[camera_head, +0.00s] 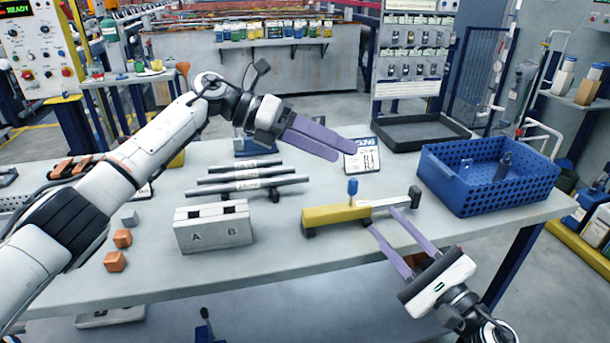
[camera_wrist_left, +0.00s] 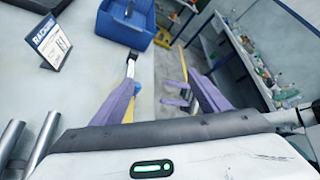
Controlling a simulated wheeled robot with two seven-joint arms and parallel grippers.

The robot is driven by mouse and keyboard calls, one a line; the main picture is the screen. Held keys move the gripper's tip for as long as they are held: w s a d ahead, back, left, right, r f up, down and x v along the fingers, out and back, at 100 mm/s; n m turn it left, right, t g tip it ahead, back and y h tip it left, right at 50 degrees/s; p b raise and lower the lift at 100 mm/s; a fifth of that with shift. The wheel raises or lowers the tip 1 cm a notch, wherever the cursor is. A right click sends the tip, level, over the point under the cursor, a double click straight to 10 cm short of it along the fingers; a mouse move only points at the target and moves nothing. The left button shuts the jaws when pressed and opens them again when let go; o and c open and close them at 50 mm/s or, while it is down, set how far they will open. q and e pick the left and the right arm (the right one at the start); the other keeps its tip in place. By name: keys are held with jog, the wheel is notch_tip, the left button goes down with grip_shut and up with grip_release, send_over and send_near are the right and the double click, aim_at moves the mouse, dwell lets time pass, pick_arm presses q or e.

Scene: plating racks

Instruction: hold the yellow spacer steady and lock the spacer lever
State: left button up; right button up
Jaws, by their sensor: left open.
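A blue perforated bin (camera_head: 455,180) stands right of the spacer. A grey A/B block (camera_head: 213,235) and several metal rods (camera_head: 250,175) lie left. A small sign (camera_head: 365,160) and a black tray (camera_head: 400,143) are behind. The table's front edge is close to the right gripper.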

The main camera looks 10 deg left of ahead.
aim_at(305, 213)
pick_arm(q)
jog(key=a+f+m+y, duration=0.1)
jog(key=y, duration=0.2)
jog(key=s+a+f+m+g+y, duration=0.1)
jog(key=a+f+y, duration=0.1)
jog(key=y, duration=0.2)
jog(key=a+f+m+g+y, duration=0.1)
jog(key=f+y, duration=0.1)
jog(key=y, duration=0.1)
jog(key=shift+s+a+f+y, duration=0.15)
jog(key=shift+s+y, duration=0.1)
jog(key=shift+y, duration=0.15)
jog(key=shift+s+a+f+m+y, duration=0.15)
jog(key=shift+f+m+y, duration=0.15)
jog(key=shift+m+y, duration=0.6)
notch_tip(305, 213, down, 10)
jog(key=shift+f, duration=0.1)
jog(key=shift+c, duration=0.5)
jog(key=c, duration=1.3)
